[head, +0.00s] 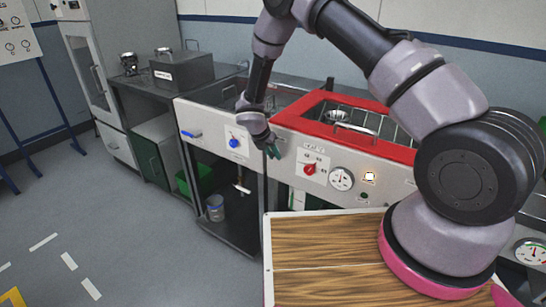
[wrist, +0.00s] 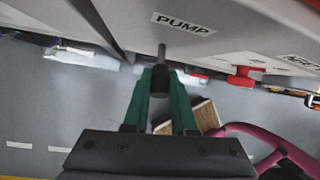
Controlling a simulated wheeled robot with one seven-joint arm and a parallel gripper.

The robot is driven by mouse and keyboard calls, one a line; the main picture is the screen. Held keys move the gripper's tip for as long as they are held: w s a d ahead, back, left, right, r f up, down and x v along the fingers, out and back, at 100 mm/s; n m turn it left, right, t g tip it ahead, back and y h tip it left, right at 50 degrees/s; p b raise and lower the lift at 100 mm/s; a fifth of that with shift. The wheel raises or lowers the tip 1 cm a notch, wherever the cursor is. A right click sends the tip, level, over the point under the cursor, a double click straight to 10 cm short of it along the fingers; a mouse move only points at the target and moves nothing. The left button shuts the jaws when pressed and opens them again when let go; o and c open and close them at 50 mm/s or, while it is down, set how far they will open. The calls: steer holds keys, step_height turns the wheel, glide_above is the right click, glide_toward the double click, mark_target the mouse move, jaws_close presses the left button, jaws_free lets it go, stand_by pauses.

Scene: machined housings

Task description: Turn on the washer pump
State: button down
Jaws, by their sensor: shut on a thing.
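The washer (head: 290,150) has a pale front panel, with a red-framed tank on its right part. In the wrist view a "PUMP" label (wrist: 184,23) sits on the panel above a pump switch (wrist: 162,52), a thin metal stem with a black end. My gripper (wrist: 161,80) has its two green fingers closed on either side of that black end. In the head view my gripper (head: 272,150) is against the panel, between the blue knob and the red knob. There the switch cannot be made out behind my fingers.
The panel also carries a blue knob (head: 235,143), a blue lever (head: 191,134), a red knob (head: 310,169), a gauge (head: 341,179) and a lit button (head: 369,177). A bucket (head: 215,207) stands on the shelf below. A wooden top (head: 325,245) is in front. Floor at left is clear.

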stand_by(0.4)
steer(key=c, duration=0.7)
jaws_free()
steer(key=shift+c, duration=0.2)
steer(key=v, duration=1)
steer(key=shift+r, duration=0.4)
steer(key=shift+a, duration=0.1)
